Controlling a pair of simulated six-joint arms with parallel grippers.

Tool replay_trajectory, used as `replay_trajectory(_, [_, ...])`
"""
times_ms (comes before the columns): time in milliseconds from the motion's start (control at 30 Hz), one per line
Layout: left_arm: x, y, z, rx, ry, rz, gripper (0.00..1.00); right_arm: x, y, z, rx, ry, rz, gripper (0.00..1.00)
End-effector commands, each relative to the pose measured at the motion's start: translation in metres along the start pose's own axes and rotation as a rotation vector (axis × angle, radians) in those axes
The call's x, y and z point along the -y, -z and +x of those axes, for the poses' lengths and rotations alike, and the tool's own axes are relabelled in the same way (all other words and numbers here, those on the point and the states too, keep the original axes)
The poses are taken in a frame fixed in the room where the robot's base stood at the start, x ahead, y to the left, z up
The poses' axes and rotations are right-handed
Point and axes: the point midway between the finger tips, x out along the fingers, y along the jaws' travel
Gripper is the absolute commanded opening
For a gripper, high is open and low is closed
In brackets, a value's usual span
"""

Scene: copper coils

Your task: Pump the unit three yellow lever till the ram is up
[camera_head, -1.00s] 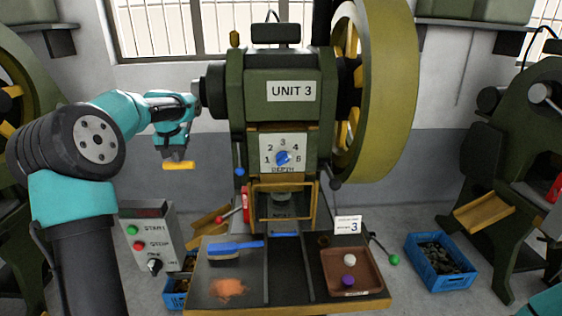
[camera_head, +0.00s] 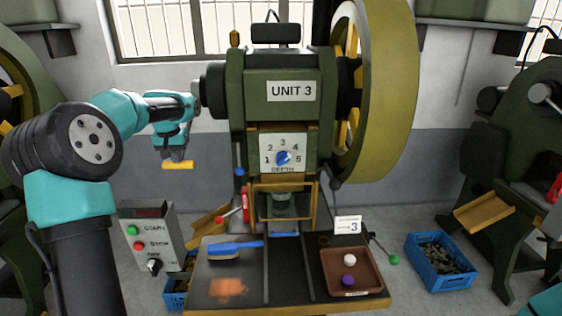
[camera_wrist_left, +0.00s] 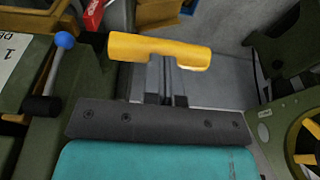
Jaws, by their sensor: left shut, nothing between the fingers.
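The press marked UNIT 3 (camera_head: 291,91) stands in the middle. A short lever with a yellow knob (camera_head: 234,38) stands upright at its upper left. The ram (camera_head: 281,197) shows partly inside the yellow-framed opening; its exact height is hard to tell. My left gripper (camera_head: 178,164) hangs left of the press, well below and left of the yellow knob, apart from it. Its yellow tips are together, and in the left wrist view the shut gripper (camera_wrist_left: 158,49) holds nothing. The yellow knob does not show clearly in the left wrist view. My right gripper is out of view.
A blue-knobbed lever (camera_head: 239,172) and a red-knobbed lever (camera_head: 218,220) are on the press's left. A green-knobbed lever (camera_head: 394,260) is at right. A control box (camera_head: 150,237) stands at left. A blue brush (camera_head: 235,248) and a brown tray (camera_head: 368,268) lie on the bench.

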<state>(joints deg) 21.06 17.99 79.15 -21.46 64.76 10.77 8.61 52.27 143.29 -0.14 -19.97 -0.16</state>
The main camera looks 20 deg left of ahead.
Motion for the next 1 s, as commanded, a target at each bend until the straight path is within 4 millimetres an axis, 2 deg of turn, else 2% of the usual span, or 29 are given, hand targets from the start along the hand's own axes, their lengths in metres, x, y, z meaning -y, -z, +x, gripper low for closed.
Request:
replay_trajectory(333, [0.0, 0.0, 0.007, 0.007, 0.0, 0.0, 0.0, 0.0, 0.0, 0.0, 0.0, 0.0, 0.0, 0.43])
replay_trajectory(800, [0.0, 0.009, 0.049, 0.007, 0.0, 0.0, 0.0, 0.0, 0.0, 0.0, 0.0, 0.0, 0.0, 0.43])
replay_trajectory(1000, [0.0, 0.011, 0.059, 0.006, 0.0, 0.0, 0.0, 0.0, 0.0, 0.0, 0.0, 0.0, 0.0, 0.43])
